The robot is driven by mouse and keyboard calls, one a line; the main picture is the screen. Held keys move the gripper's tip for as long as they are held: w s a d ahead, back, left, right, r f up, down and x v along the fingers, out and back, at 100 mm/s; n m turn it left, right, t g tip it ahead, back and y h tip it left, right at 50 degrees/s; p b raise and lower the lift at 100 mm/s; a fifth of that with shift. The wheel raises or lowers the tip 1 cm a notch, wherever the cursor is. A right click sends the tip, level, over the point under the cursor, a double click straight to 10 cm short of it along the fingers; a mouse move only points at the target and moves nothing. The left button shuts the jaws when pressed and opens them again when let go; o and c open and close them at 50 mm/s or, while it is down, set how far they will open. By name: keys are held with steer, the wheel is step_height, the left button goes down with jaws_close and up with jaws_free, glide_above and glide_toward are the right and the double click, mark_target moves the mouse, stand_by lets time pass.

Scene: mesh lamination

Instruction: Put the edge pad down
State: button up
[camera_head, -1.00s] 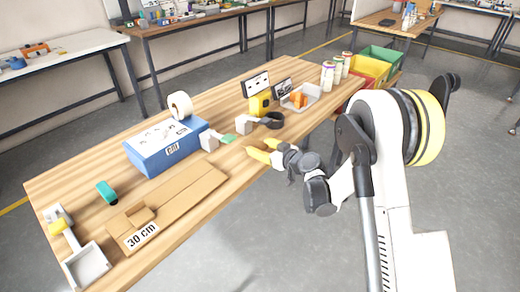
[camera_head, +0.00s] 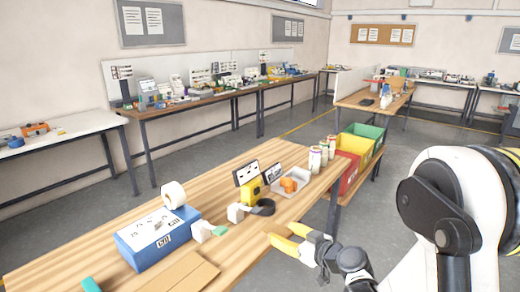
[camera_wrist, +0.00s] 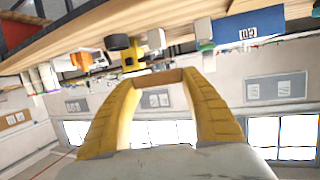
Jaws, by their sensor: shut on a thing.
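My gripper (camera_head: 284,238) has two yellow fingers, held out in front of the near right table edge in the head view. In the wrist view its fingers (camera_wrist: 158,84) reach forward with a gap between them. A narrow brown strip (camera_wrist: 158,77), which looks like the edge pad, spans the fingertips there, seen nearly edge-on. The gripper is shut on it. In the head view the pad cannot be made out between the fingers. The wooden table (camera_head: 128,205) lies left of the gripper.
A black tape ring (camera_head: 263,207), a yellow tape measure (camera_head: 251,188) and a light tray (camera_head: 277,187) with an orange thing stand near the gripper. A blue box (camera_head: 155,240), a flat cardboard piece (camera_head: 185,275) and coloured bins (camera_head: 362,143) are also around.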

mark_target(252, 245)
steer(key=s+d+r+m+t+h, duration=0.1)
steer(key=s+d+r+m+h, duration=0.1)
steer(key=s+d+r, duration=0.3)
steer(key=s+d+r+m+t+h, duration=0.1)
steer(key=s+d+r+m+h, duration=0.15)
steer(key=d, duration=0.45)
steer(key=w+a+f+n+g+y, duration=0.1)
steer(key=w+a+f, duration=0.1)
steer(key=a, duration=0.3)
steer(key=w+a+f+n+g+y, duration=0.1)
steer(key=w+a+f+n+y, duration=0.1)
steer(key=w+a+f, duration=0.1)
steer(key=w+a+f+n+y, duration=0.2)
steer(key=w+a+f, duration=0.1)
steer(key=a+f, duration=0.2)
steer(key=shift+w+a+n+g+y, duration=0.1)
steer(key=shift+a+n+g+y, duration=0.1)
steer(key=shift+a, duration=0.4)
steer(key=shift+w+a+n+g+y, duration=0.1)
steer(key=shift+a+g, duration=0.1)
steer(key=shift+a, duration=0.35)
